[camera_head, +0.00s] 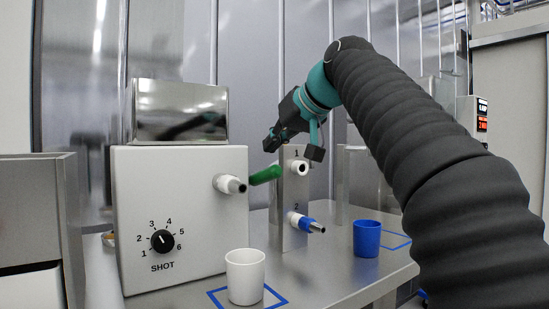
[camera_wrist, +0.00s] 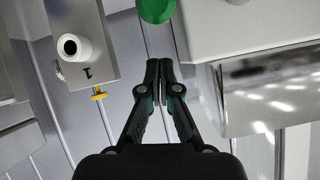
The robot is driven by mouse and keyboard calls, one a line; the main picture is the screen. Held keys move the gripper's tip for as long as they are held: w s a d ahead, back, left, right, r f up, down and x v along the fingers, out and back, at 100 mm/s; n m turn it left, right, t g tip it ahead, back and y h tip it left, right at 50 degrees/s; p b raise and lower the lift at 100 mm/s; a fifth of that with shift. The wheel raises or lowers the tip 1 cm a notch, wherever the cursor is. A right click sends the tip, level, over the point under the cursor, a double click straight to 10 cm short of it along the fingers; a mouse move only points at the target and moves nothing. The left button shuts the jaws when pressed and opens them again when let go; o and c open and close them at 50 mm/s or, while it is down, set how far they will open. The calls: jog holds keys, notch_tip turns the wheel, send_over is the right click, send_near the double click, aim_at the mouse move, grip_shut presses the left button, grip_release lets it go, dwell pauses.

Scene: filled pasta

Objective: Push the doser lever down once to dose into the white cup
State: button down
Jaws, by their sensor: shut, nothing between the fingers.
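The lever's round green end shows at the top edge of the wrist view (camera_wrist: 157,8). The white cup (camera_head: 245,276) stands upright on a blue-outlined square in front of the doser. My gripper (camera_head: 270,143) is shut and empty, above the green lever. In the wrist view, its closed fingertips (camera_wrist: 158,64) are apart from the green end.
A blue cup (camera_head: 367,239) stands to the right. A shiny metal hopper (camera_head: 180,110) tops the doser. Steel wall lies behind.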

jog(key=shift+s+f, duration=0.4)
jog(key=shift+s, duration=0.05)
jog(key=shift+s+f+b, duration=0.15)
jog(key=shift+f+b, duration=0.2)
jog(key=shift+f, duration=0.15)
jog(key=shift+s+f+b, duration=0.15)
jog(key=shift+f+b, duration=0.15)
jog(key=shift+f, duration=0.2)
